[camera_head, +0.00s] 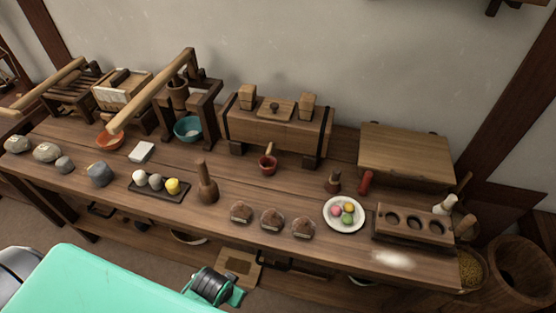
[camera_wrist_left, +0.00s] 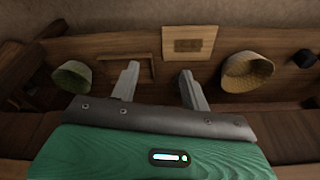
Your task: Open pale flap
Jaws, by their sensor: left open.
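The pale flap (camera_wrist_left: 189,42) appears in the left wrist view as a light wooden panel with a small plate or mark in its middle. It looks flush with the darker wood around it, and I see no gap at its edges. A pale panel (camera_head: 240,263) below the table's front edge in the head view looks like the same flap, partly behind my arm. My left gripper (camera_wrist_left: 160,88) is open and empty, its two fingers apart and pointing toward the board below the flap. No contact shows. My right gripper is in neither view.
In the wrist view a green bowl (camera_wrist_left: 72,77) lies left of the fingers and a yellowish bowl (camera_wrist_left: 247,72) right. Above, the wooden table (camera_head: 130,215) carries stones, a plate of coloured balls (camera_head: 345,214) and a holed block (camera_head: 413,222). A barrel (camera_head: 522,270) stands far right.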

